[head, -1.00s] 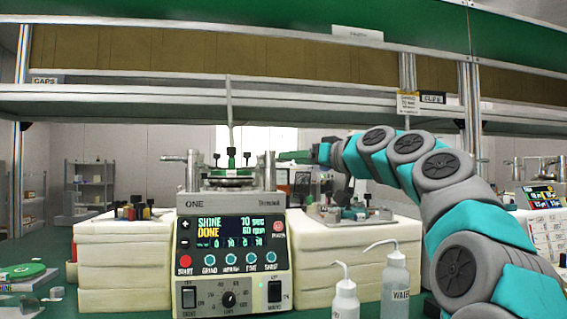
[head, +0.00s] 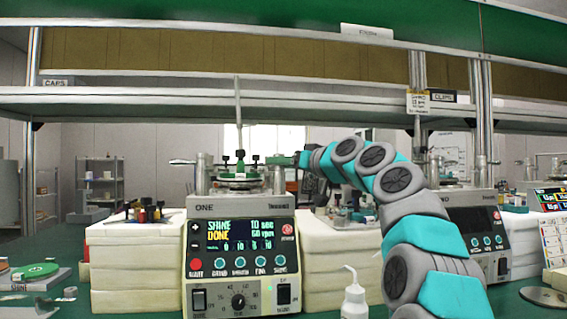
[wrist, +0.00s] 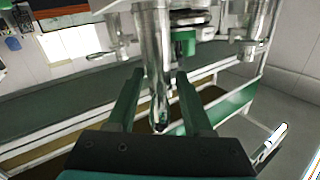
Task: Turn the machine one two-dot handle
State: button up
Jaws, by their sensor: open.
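Machine one (head: 205,208) is a grey lapping machine with a lit screen and a round plate on top. Metal posts flank the plate. The left one (head: 201,174) has a lever pointing left. The right one (head: 279,177) stands beside my gripper (head: 302,159), which reaches in from the right; any lever there is hidden. I cannot make out dot marks on any handle. In the wrist view my gripper (wrist: 158,78) is open, with a shiny metal bar (wrist: 154,45) between its green fingers. I cannot tell if they touch it. A green knob (wrist: 183,42) shows beyond.
White block stacks (head: 135,262) stand beside machine one. A squeeze bottle (head: 354,298) stands in front, near my arm. A second machine (head: 478,225) stands to the right. A shelf (head: 300,104) runs above.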

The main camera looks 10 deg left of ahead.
jog(key=shift+c, duration=0.2)
grip_shut()
dwell(1.1)
